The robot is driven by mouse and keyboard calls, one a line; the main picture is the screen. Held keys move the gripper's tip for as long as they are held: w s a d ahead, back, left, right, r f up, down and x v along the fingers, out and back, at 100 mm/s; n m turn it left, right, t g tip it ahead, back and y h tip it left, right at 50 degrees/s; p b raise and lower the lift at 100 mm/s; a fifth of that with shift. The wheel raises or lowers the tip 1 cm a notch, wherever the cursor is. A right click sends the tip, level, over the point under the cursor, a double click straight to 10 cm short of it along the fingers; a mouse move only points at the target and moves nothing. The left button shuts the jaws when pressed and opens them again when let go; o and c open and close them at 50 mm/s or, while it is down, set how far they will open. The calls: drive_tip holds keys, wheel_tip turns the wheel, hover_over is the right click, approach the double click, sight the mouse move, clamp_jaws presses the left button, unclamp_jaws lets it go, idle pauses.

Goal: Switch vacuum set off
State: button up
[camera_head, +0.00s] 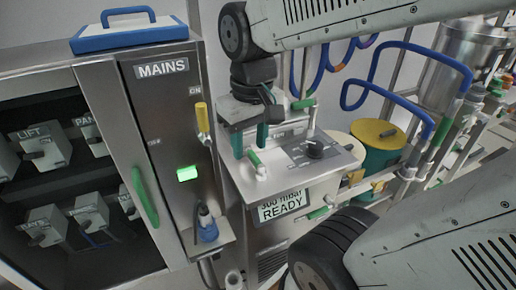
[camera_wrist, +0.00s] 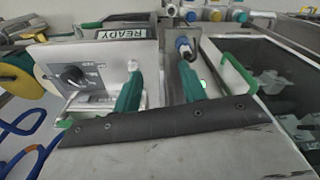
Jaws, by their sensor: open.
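The vacuum set's grey panel (camera_head: 290,177) is in the middle of the head view, with a black rotary knob (camera_head: 314,149) on its top. The knob also shows in the wrist view (camera_wrist: 73,75), left of the fingers. The display (camera_head: 283,206) below the panel reads "300 mbar READY" and shows in the wrist view (camera_wrist: 112,33). In the wrist view my gripper (camera_wrist: 161,86) is clear of the knob.
The MAINS cabinet (camera_head: 160,110) stands left, with a yellow lever (camera_head: 202,118), a lit green lamp (camera_head: 187,174) and a blue plug (camera_head: 207,226). A blue-handled lid (camera_head: 130,30) lies on top. Blue hoses (camera_head: 375,75) and a yellow-topped green drum (camera_head: 378,140) are right.

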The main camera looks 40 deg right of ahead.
drive_tip(key=w+d+f+m, duration=0.1)
drive_tip(key=w+d+f, duration=0.4)
drive_tip(key=w+d, duration=0.3)
drive_tip(key=m+g, duration=0.1)
hover_over(254, 155)
wheel_tip(254, 155, down, 4)
drive_tip(key=shift+a+f, duration=0.15)
drive_tip(key=shift+f, duration=0.35)
wheel_tip(254, 155, down, 7)
drive_tip(key=shift+f, duration=0.15)
clamp_jaws()
